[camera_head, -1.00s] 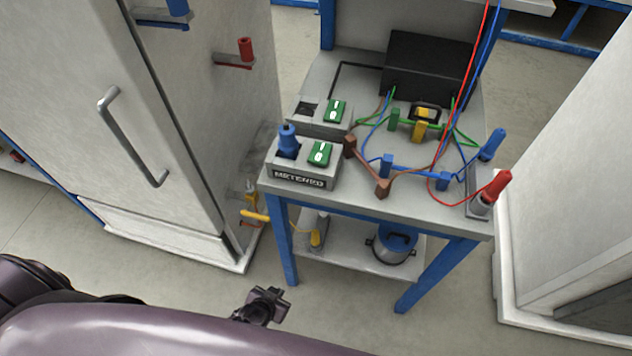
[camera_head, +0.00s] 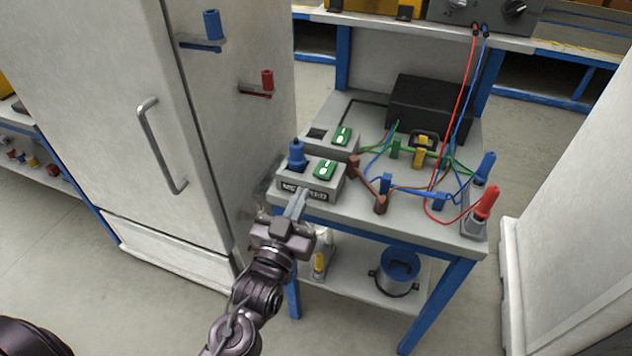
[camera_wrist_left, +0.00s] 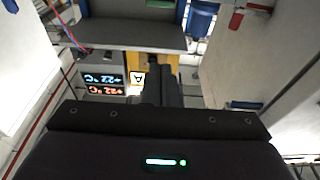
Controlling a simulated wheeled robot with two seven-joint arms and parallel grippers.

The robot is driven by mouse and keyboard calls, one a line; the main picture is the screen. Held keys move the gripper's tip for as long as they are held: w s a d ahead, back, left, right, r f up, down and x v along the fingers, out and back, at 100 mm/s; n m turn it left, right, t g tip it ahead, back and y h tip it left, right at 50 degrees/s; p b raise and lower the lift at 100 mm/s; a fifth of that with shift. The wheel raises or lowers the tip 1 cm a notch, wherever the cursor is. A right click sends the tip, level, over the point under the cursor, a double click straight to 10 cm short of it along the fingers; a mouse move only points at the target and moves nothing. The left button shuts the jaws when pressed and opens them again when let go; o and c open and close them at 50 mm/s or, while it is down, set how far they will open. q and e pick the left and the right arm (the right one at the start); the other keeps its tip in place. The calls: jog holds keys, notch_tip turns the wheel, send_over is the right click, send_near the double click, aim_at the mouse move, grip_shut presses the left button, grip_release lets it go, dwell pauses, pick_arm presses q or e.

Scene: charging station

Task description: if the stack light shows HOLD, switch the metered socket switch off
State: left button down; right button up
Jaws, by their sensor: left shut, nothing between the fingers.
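The metered socket (camera_head: 309,186) is a grey box at the table's front left corner, its label partly covered by my gripper. A blue plug (camera_head: 297,153) stands in it. Its green rocker switch (camera_head: 325,170) is to the right of the plug and carries a white mark; I cannot tell its position. My left gripper (camera_head: 299,198) is shut and empty, its fingertips in front of the socket's front face, below the switch. I cannot tell whether they touch. The fingers (camera_wrist_left: 160,82) also show in the left wrist view. No stack light shows. My right gripper is out of view.
A second socket box with a green switch (camera_head: 342,136) stands behind. Wires and coloured connectors lie to the right, before a black box (camera_head: 430,108). A red plug (camera_head: 487,202) stands at the right edge. A white cabinet (camera_head: 110,110) stands close on the left.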

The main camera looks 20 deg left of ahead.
pick_arm(q)
notch_tip(320, 180, up, 2)
jog(key=p, duration=0.2)
send_over(325, 169)
jog(key=s, duration=0.4)
jog(key=f, duration=0.2)
jog(key=shift+s+a+f, duration=0.1)
jog(key=shift+a+f, duration=0.25)
jog(key=shift+f, duration=0.05)
jog(key=shift+s+f, duration=0.15)
jog(key=shift+f, duration=0.55)
